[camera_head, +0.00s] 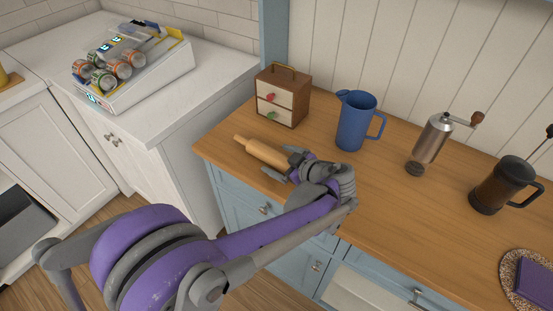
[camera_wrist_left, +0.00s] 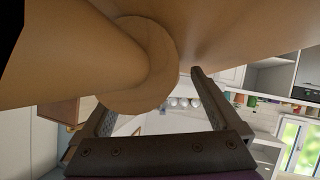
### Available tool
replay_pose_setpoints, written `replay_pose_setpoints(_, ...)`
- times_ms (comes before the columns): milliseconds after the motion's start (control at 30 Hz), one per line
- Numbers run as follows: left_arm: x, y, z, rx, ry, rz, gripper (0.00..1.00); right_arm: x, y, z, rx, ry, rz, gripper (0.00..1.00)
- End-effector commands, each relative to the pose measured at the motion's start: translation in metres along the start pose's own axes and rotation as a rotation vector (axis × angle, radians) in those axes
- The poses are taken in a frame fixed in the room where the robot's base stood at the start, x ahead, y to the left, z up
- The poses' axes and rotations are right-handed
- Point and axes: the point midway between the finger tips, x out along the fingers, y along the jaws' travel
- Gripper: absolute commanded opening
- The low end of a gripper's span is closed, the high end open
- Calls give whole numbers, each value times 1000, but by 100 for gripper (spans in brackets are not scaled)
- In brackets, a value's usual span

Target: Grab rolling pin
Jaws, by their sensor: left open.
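The light wooden rolling pin (camera_head: 264,152) lies on the wooden counter near its left front corner, with one handle pointing to the back left. My left gripper (camera_head: 284,165) is low over the counter at the pin's near right end. In the left wrist view the pin (camera_wrist_left: 85,55) looms large at the upper left, its round end in front of the open jaws (camera_wrist_left: 150,95). The two fingers stand apart, and I cannot tell whether either touches the pin. The pin's near end is partly hidden by my gripper in the head view. My right gripper is not in view.
A small drawer box (camera_head: 283,97) stands behind the pin, with a blue pitcher (camera_head: 354,122) to its right. A coffee grinder (camera_head: 429,146) and French press (camera_head: 498,186) stand further right. A can rack (camera_head: 140,75) is on the white counter. Bare counter lies right of the gripper.

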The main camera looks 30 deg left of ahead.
Motion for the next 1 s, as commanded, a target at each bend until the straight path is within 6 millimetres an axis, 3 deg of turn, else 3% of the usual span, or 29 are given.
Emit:
replay_pose_setpoints(167,0,0,0,0,0,1,94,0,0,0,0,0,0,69)
replay_pose_setpoints(700,-1,0,0,1,-1,1,0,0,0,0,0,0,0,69)
replay_pose_setpoints(1000,-1,0,0,1,0,1,0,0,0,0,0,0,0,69)
